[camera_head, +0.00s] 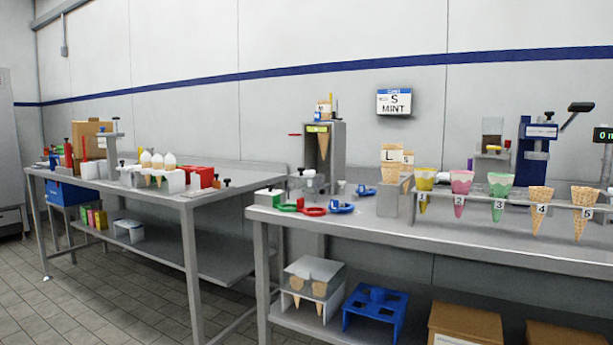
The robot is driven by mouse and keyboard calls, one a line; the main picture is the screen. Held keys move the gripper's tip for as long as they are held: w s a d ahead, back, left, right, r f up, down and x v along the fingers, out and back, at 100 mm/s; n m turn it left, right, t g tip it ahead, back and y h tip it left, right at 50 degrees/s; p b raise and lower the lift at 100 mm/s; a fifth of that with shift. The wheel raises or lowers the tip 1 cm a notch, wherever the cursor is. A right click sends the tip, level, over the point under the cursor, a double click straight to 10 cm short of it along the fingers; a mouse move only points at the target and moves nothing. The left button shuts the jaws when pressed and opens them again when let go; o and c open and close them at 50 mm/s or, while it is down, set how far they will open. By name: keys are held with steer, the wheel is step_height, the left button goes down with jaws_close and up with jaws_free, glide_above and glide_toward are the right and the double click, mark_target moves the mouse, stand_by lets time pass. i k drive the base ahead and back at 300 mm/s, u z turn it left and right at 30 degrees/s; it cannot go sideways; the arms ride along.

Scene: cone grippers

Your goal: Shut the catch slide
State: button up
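I cannot tell for sure which part is the catch slide. A tall grey dispenser (338,160) stands at the back of the right bench, with a cone (323,146) point down in its front. A thin red piece (295,134) sticks out to the left of the dispenser near its top; whether it is the catch slide is too small to tell. My gripper is not in view.
On the right bench (470,236), red and green rings (313,211) lie left and a rack of numbered cones (497,190) stands right. A sign (394,102) reads "S MINT". The left bench (190,199) is crowded. Tiled floor (90,308) is free in front of it.

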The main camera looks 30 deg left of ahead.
mark_target(303, 179)
steer(key=k, duration=0.6)
steer(key=u, duration=0.55)
steer(key=i, duration=0.7)
steer(key=u, duration=0.75)
steer(key=i, duration=1.25)
steer(key=z, duration=0.1)
